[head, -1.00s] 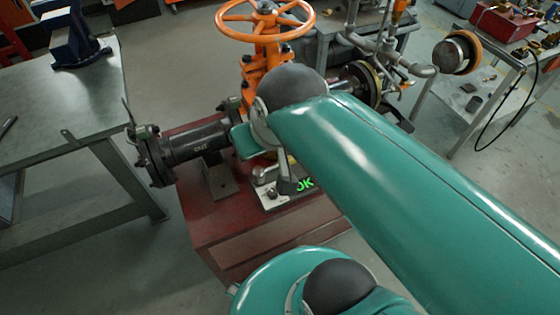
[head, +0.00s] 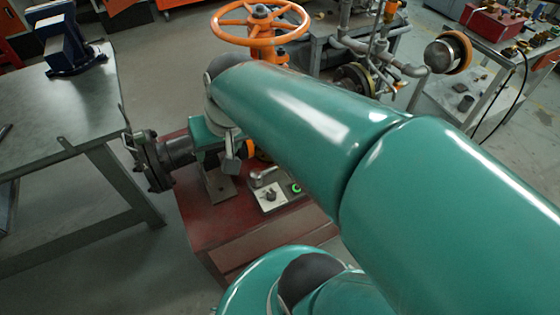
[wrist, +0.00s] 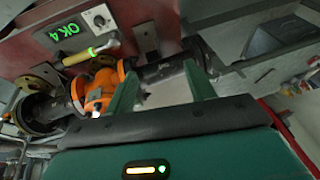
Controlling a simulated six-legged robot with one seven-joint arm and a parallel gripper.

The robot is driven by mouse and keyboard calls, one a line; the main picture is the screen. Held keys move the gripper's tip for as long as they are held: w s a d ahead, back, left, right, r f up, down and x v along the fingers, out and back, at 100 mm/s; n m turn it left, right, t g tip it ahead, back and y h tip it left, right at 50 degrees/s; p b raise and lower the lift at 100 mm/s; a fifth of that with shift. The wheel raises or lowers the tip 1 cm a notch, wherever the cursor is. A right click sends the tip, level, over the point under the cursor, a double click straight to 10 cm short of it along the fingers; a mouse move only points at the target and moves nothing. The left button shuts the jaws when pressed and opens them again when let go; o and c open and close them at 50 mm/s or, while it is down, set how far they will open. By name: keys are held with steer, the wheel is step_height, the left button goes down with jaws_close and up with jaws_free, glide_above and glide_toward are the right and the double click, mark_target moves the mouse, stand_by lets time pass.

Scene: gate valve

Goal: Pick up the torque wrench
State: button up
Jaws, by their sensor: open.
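In the head view my arm's end hangs over the dark flanged pipe (head: 177,152) and hides part of the valve.
The orange handwheel (head: 260,24) stands behind my arm. A control box (head: 272,197) with a knob and green light sits on the red base (head: 215,235). A blue vise (head: 69,47) stands on the bench's far corner. A cart with red box (head: 490,22) is far right.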

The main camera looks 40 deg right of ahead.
steer(key=w+d+f+m+y, duration=0.25)
steer(key=d+f+m, duration=0.65)
steer(key=d, duration=0.6)
steer(key=s+d+f+m+t, duration=0.1)
steer(key=s+d+f+m, duration=0.25)
steer(key=d+f, duration=0.3)
steer(key=s+d+f+m+t, duration=0.1)
steer(key=s+d+f+m, duration=0.1)
steer(key=d+f+m, duration=0.35)
steer(key=shift+n, duration=0.7)
steer(key=shift+w+d+f+x, duration=0.1)
steer(key=shift+d+x, duration=0.4)
steer(key=shift+x, duration=1.85)
steer(key=shift+w+d+f+x, duration=0.1)
steer(key=shift+d+x, duration=0.35)
steer(key=shift+x, duration=1.9)
steer(key=shift+w+d+f+x, duration=0.1)
steer(key=shift+d+x, duration=0.4)
steer(key=shift+x, duration=1.85)
jaws_close()
